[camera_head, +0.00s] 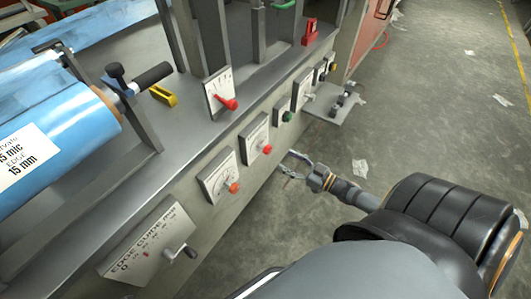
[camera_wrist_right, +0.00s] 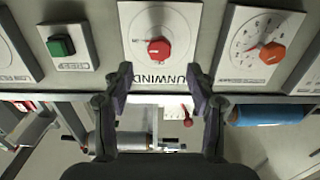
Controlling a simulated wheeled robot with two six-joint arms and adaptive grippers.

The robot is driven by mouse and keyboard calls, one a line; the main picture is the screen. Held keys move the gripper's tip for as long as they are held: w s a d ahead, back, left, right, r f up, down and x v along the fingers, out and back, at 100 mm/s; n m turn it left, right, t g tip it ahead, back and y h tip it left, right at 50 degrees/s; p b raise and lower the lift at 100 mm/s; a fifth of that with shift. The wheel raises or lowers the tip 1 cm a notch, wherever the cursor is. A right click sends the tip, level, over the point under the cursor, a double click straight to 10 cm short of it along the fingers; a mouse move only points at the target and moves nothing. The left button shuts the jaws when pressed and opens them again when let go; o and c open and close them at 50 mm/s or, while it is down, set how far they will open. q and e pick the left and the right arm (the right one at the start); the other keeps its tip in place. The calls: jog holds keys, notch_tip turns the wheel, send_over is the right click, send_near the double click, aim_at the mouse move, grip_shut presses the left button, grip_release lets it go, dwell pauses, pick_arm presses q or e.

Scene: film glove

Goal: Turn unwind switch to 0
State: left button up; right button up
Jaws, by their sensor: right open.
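The unwind switch is a red knob (camera_wrist_right: 158,50) on a white square plate marked UNWIND (camera_wrist_right: 140,18), which appears upside down in the right wrist view. In the head view the red knob (camera_head: 267,149) is on the front panel, between a green button and an orange dial. My right gripper (camera_head: 287,161) is open just in front of the panel. In the wrist view its two fingers (camera_wrist_right: 159,75) are spread either side of the knob, slightly below it in the picture, with no visible contact. The knob's pointer setting is too small to read. My left gripper is not in view.
The orange dial (camera_wrist_right: 272,53) and green button (camera_wrist_right: 61,46) flank the plate closely. An edge guide crank (camera_head: 178,252) juts out nearer me. A red lever (camera_head: 229,103) and blue film roll (camera_head: 60,125) are above. Open floor (camera_head: 440,120) lies to the right.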

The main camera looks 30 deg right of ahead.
aim_at(270, 151)
jog(key=b+x, duration=0.3)
jog(key=x, duration=0.5)
jog(key=shift+w+f, duration=0.1)
jog(key=shift+f, duration=0.05)
jog(key=shift+w+a, duration=0.2)
jog(key=shift+w, duration=0.3)
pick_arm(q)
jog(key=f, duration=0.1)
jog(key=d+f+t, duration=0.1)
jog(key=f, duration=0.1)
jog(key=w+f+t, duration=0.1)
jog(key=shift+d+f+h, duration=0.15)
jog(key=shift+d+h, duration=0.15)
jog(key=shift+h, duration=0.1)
pick_arm(e)
jog(key=shift+c, duration=0.3)
jog(key=c, duration=1.1)
